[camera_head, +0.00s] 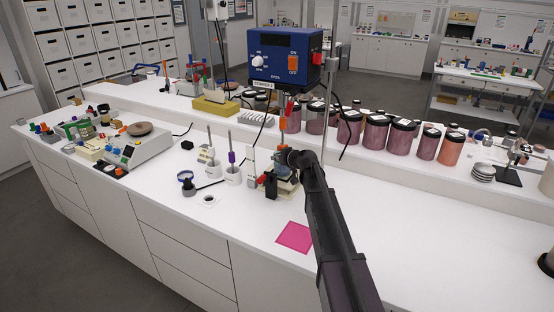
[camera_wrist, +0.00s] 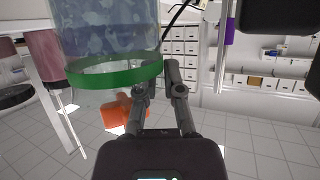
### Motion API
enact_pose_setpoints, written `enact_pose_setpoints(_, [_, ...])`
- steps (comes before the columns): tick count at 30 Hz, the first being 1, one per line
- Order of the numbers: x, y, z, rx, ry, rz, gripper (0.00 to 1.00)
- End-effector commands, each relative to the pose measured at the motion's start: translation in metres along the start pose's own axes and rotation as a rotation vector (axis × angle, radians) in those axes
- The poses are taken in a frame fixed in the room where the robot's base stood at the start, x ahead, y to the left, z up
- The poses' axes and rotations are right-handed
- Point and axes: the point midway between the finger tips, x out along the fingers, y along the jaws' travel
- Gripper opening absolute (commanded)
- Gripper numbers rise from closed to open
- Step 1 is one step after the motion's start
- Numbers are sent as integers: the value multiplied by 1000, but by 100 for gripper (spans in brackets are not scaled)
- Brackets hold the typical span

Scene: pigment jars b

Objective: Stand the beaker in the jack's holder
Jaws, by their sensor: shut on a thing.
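The beaker (camera_wrist: 110,30) is clear, with blue-grey contents and a green band. It fills the upper left of the wrist view, which looks upside down. My gripper (camera_wrist: 157,88) is shut on the beaker at the green band's right end. In the head view my gripper (camera_head: 289,157) is beside the beaker (camera_head: 282,169), under the blue stirrer (camera_head: 285,58) and its orange chuck (camera_head: 291,117). The jack (camera_head: 287,187) is a small cream platform directly below, partly covered. Its holder is hidden, and I cannot tell whether the beaker touches it.
A red knob (camera_head: 262,178) and a black block (camera_head: 271,187) are at the jack's left. Probe stands (camera_head: 232,165) stand further left. Several dark-lidded jars (camera_head: 376,132) line the raised shelf behind. A pink mat (camera_head: 295,237) lies in front; the counter around it is clear.

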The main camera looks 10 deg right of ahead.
Motion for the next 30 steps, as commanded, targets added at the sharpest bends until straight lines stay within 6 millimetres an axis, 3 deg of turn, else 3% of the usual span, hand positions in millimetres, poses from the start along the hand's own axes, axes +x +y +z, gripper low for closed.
enact_pose_setpoints(6, [1, 0, 3, 0, 0, 0, 0])
enact_pose_setpoints(7, [1, 0, 2, 0, 0, 0, 19])
enact_pose_setpoints(9, [0, 0, 2, 0, 0, 0, 40])
enact_pose_setpoints(10, [0, 0, 2, 0, 0, 0, 44])
enact_pose_setpoints(26, [-1, 1, -1, 0, 0, 1, 44])
enact_pose_setpoints(30, [-15, 0, -1, 0, 0, 1, 44])
